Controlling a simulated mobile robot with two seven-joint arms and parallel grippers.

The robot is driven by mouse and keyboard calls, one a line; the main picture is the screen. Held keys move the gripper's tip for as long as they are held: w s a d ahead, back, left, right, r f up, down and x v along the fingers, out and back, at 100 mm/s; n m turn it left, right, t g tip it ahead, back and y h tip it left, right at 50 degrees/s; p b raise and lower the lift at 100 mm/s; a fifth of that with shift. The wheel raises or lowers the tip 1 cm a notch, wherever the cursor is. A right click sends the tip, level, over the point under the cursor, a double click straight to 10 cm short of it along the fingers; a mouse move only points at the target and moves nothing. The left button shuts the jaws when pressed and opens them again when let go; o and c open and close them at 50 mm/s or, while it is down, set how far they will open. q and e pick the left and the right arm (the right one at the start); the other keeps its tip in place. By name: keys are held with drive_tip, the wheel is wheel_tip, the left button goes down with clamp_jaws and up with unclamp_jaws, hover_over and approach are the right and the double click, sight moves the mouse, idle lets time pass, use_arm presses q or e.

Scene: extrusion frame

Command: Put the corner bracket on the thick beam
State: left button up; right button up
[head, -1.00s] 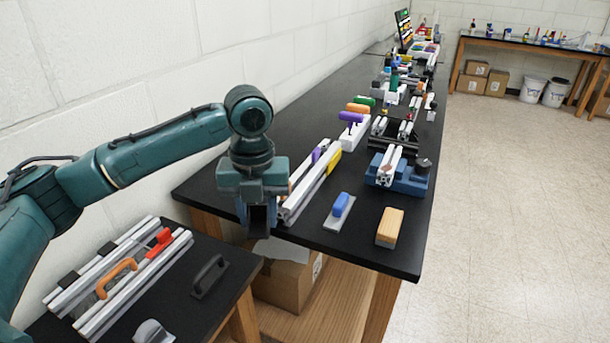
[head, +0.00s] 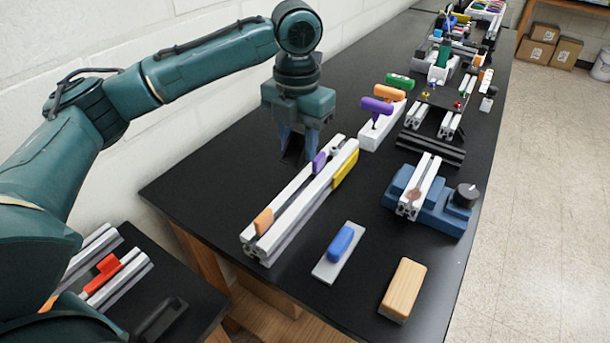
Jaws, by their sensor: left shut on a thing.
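My left gripper (head: 298,145) is over the back-left part of the black bench, pointing down. Its jaws are shut on a small dark piece, which I take to be the corner bracket; the fingers hide most of its shape. A thick pale aluminium beam (head: 272,243) lies lengthwise on the bench, just in front and to the right of the gripper. It carries an orange, a purple and a yellow piece. The gripper looks apart from the beam; the exact gap cannot be told. My right gripper is not in view.
A blue fixture (head: 440,215) with a short profile and black knob stands right of the beam. A blue-handled plate (head: 338,252) and a wooden block (head: 403,290) lie in front. A white holder (head: 379,130) with coloured handles stands behind. Bench (head: 200,190) left of the beam is clear.

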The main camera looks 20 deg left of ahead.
sight(297, 163)
use_arm(q)
drive_tip(key=f, duration=0.4)
drive_tip(key=shift+s+f, duration=0.25)
wheel_tip(297, 163, down, 4)
drive_tip(key=shift+f, duration=0.1)
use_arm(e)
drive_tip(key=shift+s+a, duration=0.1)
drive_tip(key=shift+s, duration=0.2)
use_arm(q)
drive_tip(key=o, duration=1)
drive_tip(key=shift+f, duration=0.1)
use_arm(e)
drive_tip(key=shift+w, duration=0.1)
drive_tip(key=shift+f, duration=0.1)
